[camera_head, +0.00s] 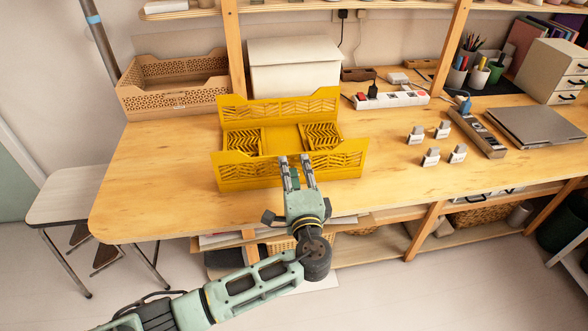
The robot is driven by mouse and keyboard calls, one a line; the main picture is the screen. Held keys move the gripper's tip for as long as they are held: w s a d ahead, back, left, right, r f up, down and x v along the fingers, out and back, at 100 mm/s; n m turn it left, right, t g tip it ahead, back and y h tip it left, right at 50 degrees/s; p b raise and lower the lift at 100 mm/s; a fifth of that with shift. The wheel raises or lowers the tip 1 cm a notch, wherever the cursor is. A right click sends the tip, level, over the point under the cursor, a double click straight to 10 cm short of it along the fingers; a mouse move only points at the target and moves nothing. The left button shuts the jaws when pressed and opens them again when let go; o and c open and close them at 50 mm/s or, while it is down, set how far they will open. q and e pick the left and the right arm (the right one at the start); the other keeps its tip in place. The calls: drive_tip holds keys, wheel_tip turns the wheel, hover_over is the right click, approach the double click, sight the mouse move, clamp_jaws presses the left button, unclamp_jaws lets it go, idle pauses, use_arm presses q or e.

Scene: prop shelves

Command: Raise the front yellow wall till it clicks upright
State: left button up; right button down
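The yellow folding crate (275,137) sits on the wooden table. Its slatted back wall (280,108) stands up. Its slatted front wall (245,170) is raised along the near side; I cannot tell whether it is fully upright or leans a little, or whether it is latched. The two side panels (242,141) and (321,136) lie folded inward on the crate's floor. My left gripper (295,159) is at the middle of the front wall, its two fingers apart. They overlap the wall in view and hide part of it; contact is unclear. My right gripper is out of view.
A tan perforated crate (175,100) and a white box (293,75) stand behind. A power strip (390,99), small grey-white items (430,157) and a laptop (535,125) lie to the right. A stool (65,195) stands left. The table's left part is clear.

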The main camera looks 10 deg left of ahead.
use_arm(q)
drive_tip(key=v, duration=1.1)
drive_tip(key=shift+s, duration=0.2)
drive_tip(key=shift+f, duration=0.1)
drive_tip(key=s+a+f+n+g+h, duration=0.1)
drive_tip(key=s+a+f+n+g, duration=0.7)
drive_tip(key=s+a+f+g, duration=0.4)
drive_tip(key=s+a+f+n+g+h, duration=0.25)
drive_tip(key=s+n+h, duration=0.25)
drive_tip(key=s, duration=0.8)
wheel_tip(320, 180, down, 27)
drive_tip(key=s, duration=0.3)
drive_tip(key=s+a+f+g, duration=0.1)
drive_tip(key=s+f, duration=0.6)
drive_tip(key=s, duration=0.1)
drive_tip(key=s+a+f+g, duration=0.1)
drive_tip(key=s+a+f, duration=0.1)
drive_tip(key=s+f, duration=0.5)
drive_tip(key=shift+s+a+f+m+y, duration=0.3)
drive_tip(key=shift+s+a+m, duration=0.1)
drive_tip(key=shift+s, duration=0.1)
